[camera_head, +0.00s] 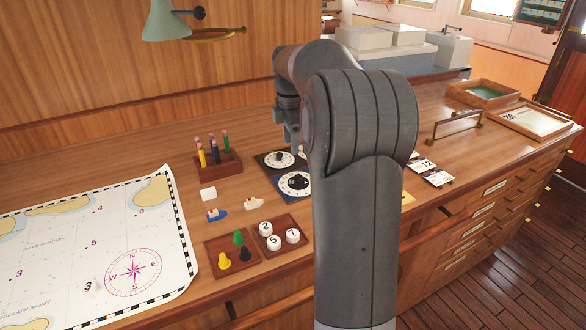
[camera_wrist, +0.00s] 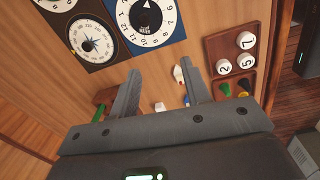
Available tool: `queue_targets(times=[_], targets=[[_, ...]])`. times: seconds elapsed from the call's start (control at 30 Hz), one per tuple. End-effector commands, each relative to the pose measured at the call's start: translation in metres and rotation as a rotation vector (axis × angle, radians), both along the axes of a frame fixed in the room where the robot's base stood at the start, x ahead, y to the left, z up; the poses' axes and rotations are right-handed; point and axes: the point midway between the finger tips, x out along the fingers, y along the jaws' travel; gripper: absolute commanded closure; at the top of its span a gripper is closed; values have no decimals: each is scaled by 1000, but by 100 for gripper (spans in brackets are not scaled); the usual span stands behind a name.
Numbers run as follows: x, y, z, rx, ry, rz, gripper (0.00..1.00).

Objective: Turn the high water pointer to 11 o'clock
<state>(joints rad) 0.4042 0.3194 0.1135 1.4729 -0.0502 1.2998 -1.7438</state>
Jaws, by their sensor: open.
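A round dial with numbers around its white rim and a black centre (camera_wrist: 148,16) sits on a blue panel at the top of the wrist view, cut off by the edge. The same dial (camera_head: 295,183) shows in the head view, partly hidden by my arm. A white dial with a compass-like face and a dark round knob (camera_wrist: 92,45) is beside it on a black panel. My gripper (camera_wrist: 160,68) is open and empty, its fingers apart from both dials.
Counter trays hold white numbered discs (camera_head: 273,243) and coloured pawns (camera_head: 238,239). A pen rack (camera_head: 216,163), small boats (camera_head: 217,215) and a chart (camera_head: 105,250) lie left of the dials. Cards (camera_head: 425,165) lie to the right, with a brass rail (camera_head: 455,125) beyond.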

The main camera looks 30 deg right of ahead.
Motion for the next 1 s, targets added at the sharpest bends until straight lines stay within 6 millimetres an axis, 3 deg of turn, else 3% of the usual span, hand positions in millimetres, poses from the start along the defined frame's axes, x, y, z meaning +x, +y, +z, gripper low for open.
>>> queue_targets(times=[0.1,0.27,0.47,0.8,1.0], targets=[[16,-22,-16,13,29,93,57],[25,-36,-26,22,45,164,57],[26,-38,-43,24,52,179,57],[26,-38,-106,24,50,177,57],[26,-38,-129,23,49,177,57]])
